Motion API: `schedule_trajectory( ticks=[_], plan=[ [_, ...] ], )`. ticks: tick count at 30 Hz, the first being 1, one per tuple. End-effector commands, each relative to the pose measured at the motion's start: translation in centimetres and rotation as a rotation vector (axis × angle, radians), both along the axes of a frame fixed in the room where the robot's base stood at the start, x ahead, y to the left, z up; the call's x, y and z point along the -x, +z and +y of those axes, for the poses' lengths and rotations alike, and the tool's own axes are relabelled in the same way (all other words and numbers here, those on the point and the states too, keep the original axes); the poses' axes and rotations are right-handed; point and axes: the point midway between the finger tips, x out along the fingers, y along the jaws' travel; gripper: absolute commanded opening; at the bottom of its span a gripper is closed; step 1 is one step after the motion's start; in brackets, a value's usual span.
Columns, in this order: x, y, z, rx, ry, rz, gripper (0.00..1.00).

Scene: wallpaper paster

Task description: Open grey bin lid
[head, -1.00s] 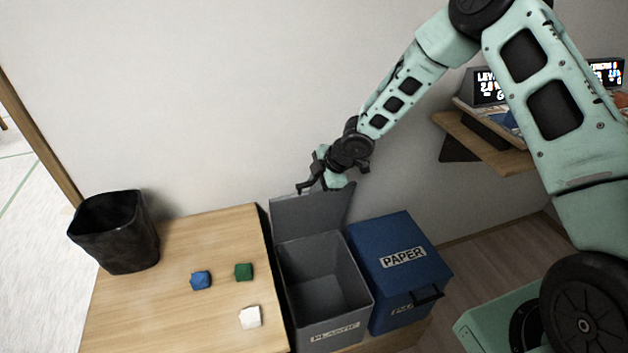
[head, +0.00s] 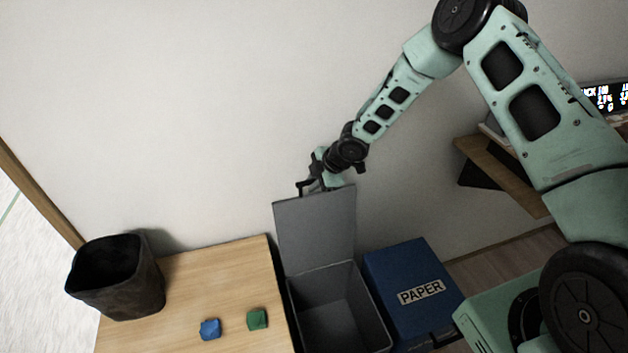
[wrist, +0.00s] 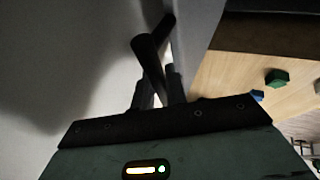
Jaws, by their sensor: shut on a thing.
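The grey bin (head: 345,318) stands between the wooden table and the blue bin, with its inside showing empty. Its grey lid (head: 316,228) is raised and stands nearly upright at the back of the bin, close to the wall. My gripper (head: 310,185) is at the lid's top edge, shut on the lid's dark handle. The wrist view shows the fingers (wrist: 158,92) around a dark bar, with the lid (wrist: 192,40) edge-on beside them. The exact contact is dark and partly hidden.
The blue paper bin (head: 418,288), lid shut, stands right of the grey bin. The wooden table (head: 215,275) on the left bears a black waste basket (head: 118,285), a blue block (head: 210,329) and a green block (head: 257,319). A wall shelf (head: 500,175) is at the right.

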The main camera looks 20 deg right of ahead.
Motion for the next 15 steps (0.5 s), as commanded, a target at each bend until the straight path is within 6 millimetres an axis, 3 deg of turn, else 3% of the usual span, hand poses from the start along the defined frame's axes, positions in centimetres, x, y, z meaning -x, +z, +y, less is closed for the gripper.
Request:
schedule_trajectory(
  ticks=[13,14,15],
  plan=[
    [-0.11,-0.04,0.04,-0.001,-0.001,-0.001,0.00],
    [-0.11,-0.05,0.05,-0.001,-0.001,-0.001,0.19],
    [-0.10,-0.04,0.04,-0.001,-0.001,-0.001,0.30]
  ],
)
